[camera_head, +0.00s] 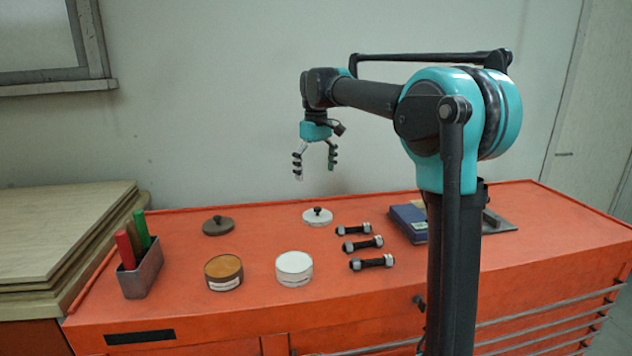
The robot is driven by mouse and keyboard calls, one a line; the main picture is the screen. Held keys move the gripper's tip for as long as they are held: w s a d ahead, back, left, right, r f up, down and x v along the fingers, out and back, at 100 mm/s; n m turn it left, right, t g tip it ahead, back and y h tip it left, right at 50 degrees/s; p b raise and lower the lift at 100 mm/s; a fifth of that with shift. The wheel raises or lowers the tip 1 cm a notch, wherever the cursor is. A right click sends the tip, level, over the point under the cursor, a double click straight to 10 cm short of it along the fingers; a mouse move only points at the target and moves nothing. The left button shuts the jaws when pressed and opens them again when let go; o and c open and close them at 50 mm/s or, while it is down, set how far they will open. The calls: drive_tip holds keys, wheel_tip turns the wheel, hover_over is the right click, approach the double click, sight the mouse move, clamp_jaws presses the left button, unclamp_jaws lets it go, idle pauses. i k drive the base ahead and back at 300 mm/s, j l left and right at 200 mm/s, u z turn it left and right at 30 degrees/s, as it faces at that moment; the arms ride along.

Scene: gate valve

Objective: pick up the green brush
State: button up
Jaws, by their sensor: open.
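A green brush (141,229) stands upright at the back right of a grey metal holder (143,276) at the left end of the orange bench. Only its upper part shows; the lower part is hidden in the holder. My gripper (314,174) is open and empty, pointing down. It hangs in the air above the back middle of the bench, well to the right of the holder and apart from everything.
The orange bench (330,320) carries a brown pot (223,272), a white pot (294,268), a dark lid (217,225), a white lid (317,216), three dumbbell-shaped parts (363,244) and a blue box (408,222). Stacked boards (60,230) stand left of the holder.

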sight(140, 219)
drive_tip(key=k, duration=1)
